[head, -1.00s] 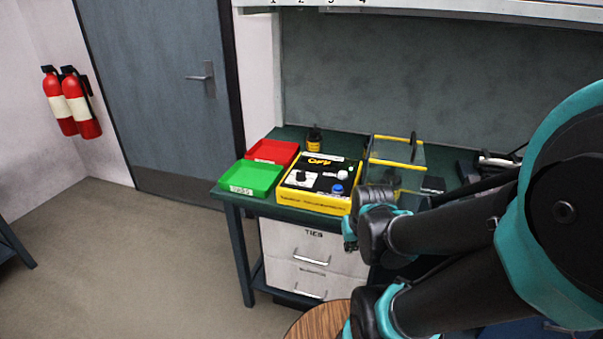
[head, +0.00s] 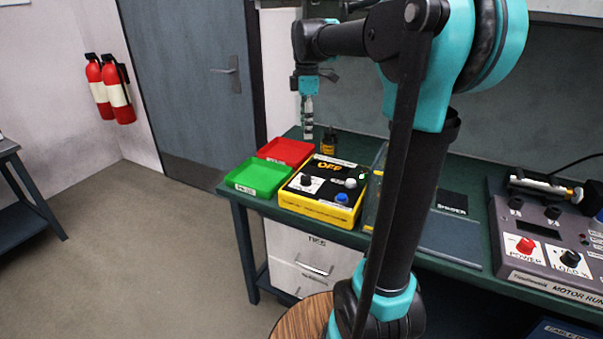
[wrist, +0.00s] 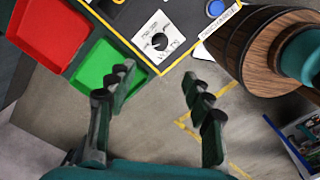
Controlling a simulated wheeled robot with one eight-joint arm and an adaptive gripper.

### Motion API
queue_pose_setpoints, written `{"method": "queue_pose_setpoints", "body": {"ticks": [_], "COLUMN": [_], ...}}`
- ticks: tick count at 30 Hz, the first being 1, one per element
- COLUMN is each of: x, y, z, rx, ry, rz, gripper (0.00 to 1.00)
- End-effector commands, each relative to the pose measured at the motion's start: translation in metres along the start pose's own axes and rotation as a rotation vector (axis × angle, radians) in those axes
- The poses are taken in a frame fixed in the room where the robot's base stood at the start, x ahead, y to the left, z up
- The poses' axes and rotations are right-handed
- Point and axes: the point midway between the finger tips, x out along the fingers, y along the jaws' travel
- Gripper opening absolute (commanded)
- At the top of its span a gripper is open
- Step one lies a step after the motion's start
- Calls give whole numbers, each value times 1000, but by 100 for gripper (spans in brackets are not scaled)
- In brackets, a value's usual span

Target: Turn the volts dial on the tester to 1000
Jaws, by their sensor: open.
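The yellow-and-black tester (head: 310,207) sits on the green bench, with "OFF" on its dark face. Its volts dial (head: 306,180) is a black knob on a white plate at the left of the face. In the wrist view the volts dial (wrist: 160,41) lies beyond the fingertips, near the top middle; its scale numbers are too small to read. My gripper (head: 308,132) points down above the bench, behind the tester in the head view. In the wrist view my gripper (wrist: 156,80) has its fingers spread wide, with nothing between them.
A green tray (head: 258,180) and a red tray (head: 287,151) stand left of the tester. A small dark bottle (head: 329,144) stands behind it. A blue button (head: 342,198) and a toggle are near the dial. The grey motor panel (head: 540,245) is at right.

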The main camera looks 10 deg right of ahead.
Motion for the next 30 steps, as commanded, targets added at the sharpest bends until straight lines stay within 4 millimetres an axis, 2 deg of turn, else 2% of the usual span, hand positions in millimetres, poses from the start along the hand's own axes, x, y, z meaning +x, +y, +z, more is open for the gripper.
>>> {"method": "queue_pose_setpoints", "body": {"ticks": [5, 21, 30], "x": [17, 122, 164], "y": [1, 0, 1], "z": [0, 0, 0], "rx": [-7, -4, -3], "ry": [0, 0, 0], "rz": [-1, 0, 0], "gripper": [51, 51, 51]}}
